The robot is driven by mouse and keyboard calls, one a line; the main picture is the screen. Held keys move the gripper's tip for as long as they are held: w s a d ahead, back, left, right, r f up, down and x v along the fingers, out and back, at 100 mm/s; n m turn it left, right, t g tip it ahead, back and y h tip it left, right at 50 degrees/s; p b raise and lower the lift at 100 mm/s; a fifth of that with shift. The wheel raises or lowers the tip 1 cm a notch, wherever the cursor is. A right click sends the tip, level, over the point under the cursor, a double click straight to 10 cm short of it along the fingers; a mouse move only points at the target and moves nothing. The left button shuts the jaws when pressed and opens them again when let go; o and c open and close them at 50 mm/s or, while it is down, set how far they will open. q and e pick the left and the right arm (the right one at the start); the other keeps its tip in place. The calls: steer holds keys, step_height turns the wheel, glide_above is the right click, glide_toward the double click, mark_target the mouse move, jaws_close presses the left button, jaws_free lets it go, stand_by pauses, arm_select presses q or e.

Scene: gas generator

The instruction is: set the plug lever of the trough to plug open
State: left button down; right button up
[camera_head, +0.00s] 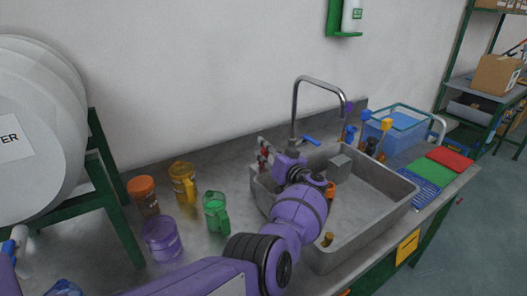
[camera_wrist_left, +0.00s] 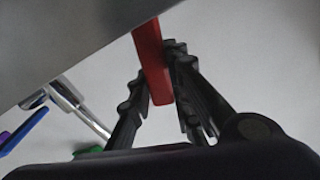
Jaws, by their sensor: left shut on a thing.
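The trough (camera_head: 385,212) is a grey sink set in the bench, in the middle of the head view. My left gripper (camera_head: 264,152) is at its back left corner, its arm crossing over the trough's left side. In the left wrist view my left gripper (camera_wrist_left: 163,88) is shut on a red bar (camera_wrist_left: 150,52), which I take to be the plug lever. The bar runs out from under a grey surface (camera_wrist_left: 60,30). Only specks of red show at the gripper in the head view, so I cannot tell the lever's setting. My right gripper is not in view.
A tap (camera_head: 296,108) with a blue handle stands behind the trough. Orange, yellow, green and purple jugs (camera_head: 162,238) stand left of my arm. A blue bin (camera_head: 402,125) and bottles stand at the back right. Red and green mats (camera_head: 428,172) lie on the right.

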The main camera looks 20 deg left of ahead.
arm_select(q)
steer(key=shift+w+d+f+m, duration=0.3)
steer(key=shift+f+m, duration=0.05)
steer(key=shift+m, duration=0.35)
steer(key=shift+w+d+f+m+b, duration=0.2)
steer(key=shift+m+b, duration=0.15)
steer(key=shift+m, duration=0.2)
steer(key=shift+w+d+f+m+b, duration=0.1)
steer(key=shift+w+m+b, duration=0.15)
steer(key=shift+m, duration=0.3)
steer(key=shift+d, duration=0.1)
steer(key=shift+m, duration=0.3)
steer(key=c, duration=1.6)
jaws_free()
steer(key=shift+r, duration=0.1)
steer(key=shift+w+r, duration=0.1)
step_height(320, 180, up, 10)
steer(key=shift+f, duration=0.1)
